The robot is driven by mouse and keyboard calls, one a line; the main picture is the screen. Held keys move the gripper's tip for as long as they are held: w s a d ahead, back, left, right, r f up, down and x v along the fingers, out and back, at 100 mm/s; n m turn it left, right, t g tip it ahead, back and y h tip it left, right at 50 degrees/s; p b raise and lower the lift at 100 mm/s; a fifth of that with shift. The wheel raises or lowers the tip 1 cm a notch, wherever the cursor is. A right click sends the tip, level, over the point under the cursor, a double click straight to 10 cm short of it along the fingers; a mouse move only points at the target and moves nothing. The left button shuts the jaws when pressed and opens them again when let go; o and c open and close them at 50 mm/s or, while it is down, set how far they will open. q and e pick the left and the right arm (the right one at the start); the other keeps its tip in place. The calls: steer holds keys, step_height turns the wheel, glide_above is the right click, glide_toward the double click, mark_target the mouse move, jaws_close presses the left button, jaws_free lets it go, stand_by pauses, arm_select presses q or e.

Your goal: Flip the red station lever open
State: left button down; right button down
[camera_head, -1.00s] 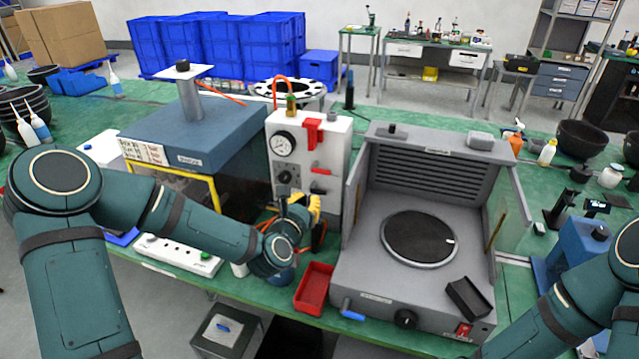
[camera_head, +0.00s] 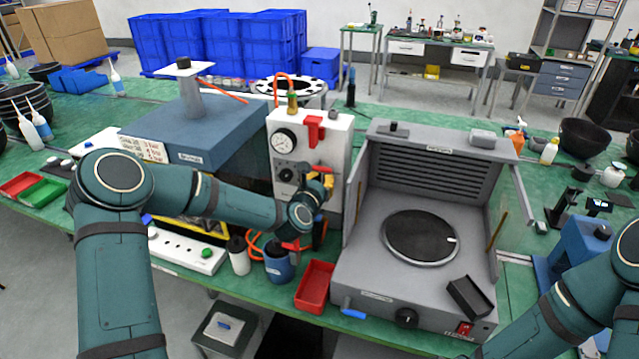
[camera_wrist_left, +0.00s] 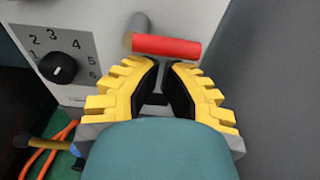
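The red lever (camera_head: 321,169) is a short bar on the front of the white station panel (camera_head: 339,144), right of a black dial. In the left wrist view the red lever (camera_wrist_left: 166,46) lies level, with a grey stub at its left end. My left gripper (camera_head: 325,184) is at the panel front, just below the lever. In the left wrist view the yellow-padded fingers of the left gripper (camera_wrist_left: 163,66) end at the lever's lower edge, with a narrow gap and nothing seen between them. I cannot tell whether they touch it. My right gripper is out of view.
A numbered dial (camera_wrist_left: 60,69) is left of the lever. A pressure gauge (camera_head: 284,141) and a red bracket (camera_head: 314,131) sit higher on the panel. A grey hotplate station (camera_head: 360,259) stands close on the right. A red bin (camera_head: 315,287) and blue cup (camera_head: 279,265) are below.

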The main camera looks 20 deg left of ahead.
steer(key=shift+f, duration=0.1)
arm_select(q)
steer(key=shift+n+b, duration=0.3)
steer(key=shift+b, duration=0.05)
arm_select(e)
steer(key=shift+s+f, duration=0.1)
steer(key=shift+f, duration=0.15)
